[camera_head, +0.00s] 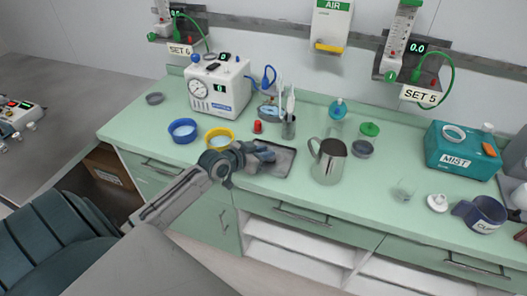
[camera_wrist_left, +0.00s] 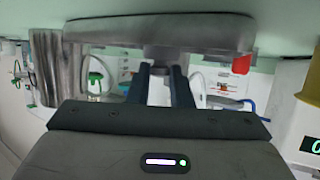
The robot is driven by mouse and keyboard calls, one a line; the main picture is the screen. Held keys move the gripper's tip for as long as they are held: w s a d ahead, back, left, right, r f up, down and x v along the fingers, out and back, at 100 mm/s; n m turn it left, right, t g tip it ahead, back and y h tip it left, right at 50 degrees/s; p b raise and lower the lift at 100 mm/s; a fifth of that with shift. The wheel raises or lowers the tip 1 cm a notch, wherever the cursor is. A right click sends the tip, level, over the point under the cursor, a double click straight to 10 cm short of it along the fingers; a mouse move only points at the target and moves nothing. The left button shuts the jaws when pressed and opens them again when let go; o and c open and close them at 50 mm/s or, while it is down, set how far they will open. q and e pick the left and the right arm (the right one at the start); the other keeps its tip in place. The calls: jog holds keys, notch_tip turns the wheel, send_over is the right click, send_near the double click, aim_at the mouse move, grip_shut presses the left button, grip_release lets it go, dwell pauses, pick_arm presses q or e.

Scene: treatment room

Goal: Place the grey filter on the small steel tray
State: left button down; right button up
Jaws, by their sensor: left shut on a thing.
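My left gripper (camera_head: 262,153) reaches over the small steel tray (camera_head: 284,166), a flat grey tray on the green counter. In the left wrist view its two dark fingers (camera_wrist_left: 162,80) are shut on a small grey piece, the grey filter (camera_wrist_left: 158,60), mostly hidden by the fingers. The tray shows there as a broad grey slab (camera_wrist_left: 160,35), just beyond the fingertips. I cannot tell whether the filter touches it. My right gripper is not in view.
A steel jug (camera_head: 330,163) stands right of the tray. Behind are a red-topped item (camera_head: 257,127) and a cup of tools (camera_head: 289,128). Yellow (camera_head: 219,138) and blue (camera_head: 183,130) bowls stand left. The counter right of the jug has free room.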

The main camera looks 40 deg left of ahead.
pick_arm(q)
jog(key=shift+f, duration=0.1)
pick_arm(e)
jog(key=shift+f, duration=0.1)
pick_arm(q)
jog(key=c, duration=1.7)
grip_release()
jog(key=o, duration=0.4)
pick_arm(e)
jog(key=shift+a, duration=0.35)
pick_arm(q)
jog(key=v, duration=0.6)
jog(key=shift+w, duration=0.1)
jog(key=p+v, duration=0.2)
jog(key=v, duration=0.3)
jog(key=shift+w, duration=0.15)
jog(key=shift+p+v, duration=0.5)
jog(key=shift+v, duration=0.25)
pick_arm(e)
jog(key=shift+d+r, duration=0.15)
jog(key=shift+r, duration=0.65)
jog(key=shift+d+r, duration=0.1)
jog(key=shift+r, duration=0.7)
